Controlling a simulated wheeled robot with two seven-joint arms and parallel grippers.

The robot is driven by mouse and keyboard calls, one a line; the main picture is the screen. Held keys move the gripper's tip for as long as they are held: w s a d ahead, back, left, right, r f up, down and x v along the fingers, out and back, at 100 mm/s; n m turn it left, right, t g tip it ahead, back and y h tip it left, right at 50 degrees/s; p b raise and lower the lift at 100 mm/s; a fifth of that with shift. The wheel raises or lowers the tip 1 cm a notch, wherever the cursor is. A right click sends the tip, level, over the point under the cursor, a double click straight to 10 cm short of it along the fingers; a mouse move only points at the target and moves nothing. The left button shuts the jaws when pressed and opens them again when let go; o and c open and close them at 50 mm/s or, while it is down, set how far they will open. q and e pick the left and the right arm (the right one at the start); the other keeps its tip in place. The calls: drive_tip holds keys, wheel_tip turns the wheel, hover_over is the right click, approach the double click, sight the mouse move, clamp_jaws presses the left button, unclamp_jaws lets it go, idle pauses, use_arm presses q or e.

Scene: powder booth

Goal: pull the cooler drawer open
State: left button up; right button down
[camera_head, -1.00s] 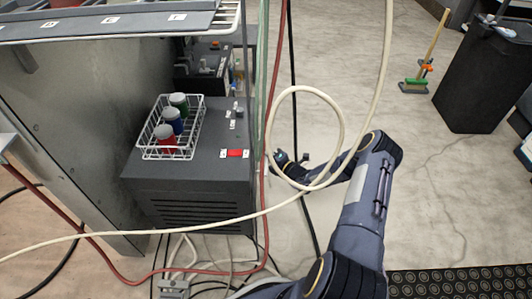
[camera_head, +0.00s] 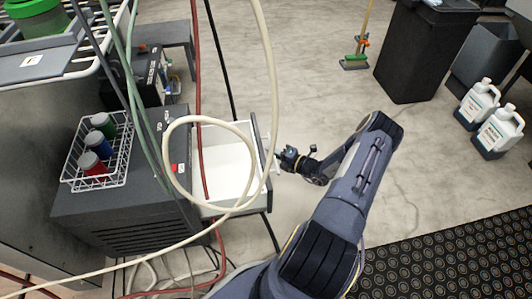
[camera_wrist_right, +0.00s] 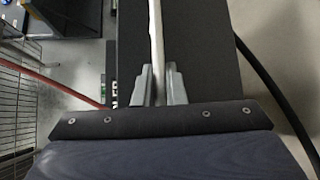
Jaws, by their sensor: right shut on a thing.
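The cooler (camera_head: 125,207) is a dark grey box at the left of the head view. Its drawer (camera_head: 228,165) stands out from its right side, with a white, empty-looking inside and a dark front panel. In the right wrist view the dark front (camera_wrist_right: 200,60) lies beneath a pale bar handle (camera_wrist_right: 156,35). My right gripper (camera_head: 277,164) is at the drawer's outer front. The right wrist view shows its two grey fingers (camera_wrist_right: 157,88) shut on the handle, one on each side. Hoses cross over part of the drawer. My left gripper is out of view.
A white wire basket (camera_head: 70,178) with green, blue and red-bodied jars stands on the cooler. A looped cream hose (camera_head: 167,150) and a red hose (camera_head: 197,60) hang in front. Open concrete floor lies to the right, with a black mat (camera_head: 450,250) and white jugs (camera_head: 500,130).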

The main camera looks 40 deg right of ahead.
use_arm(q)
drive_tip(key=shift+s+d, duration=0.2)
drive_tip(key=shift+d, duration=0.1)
use_arm(e)
drive_tip(key=shift+s+d, duration=0.3)
drive_tip(key=shift+d, duration=0.2)
drive_tip(key=c, duration=1.5)
unclamp_jaws()
drive_tip(key=shift+s, duration=0.1)
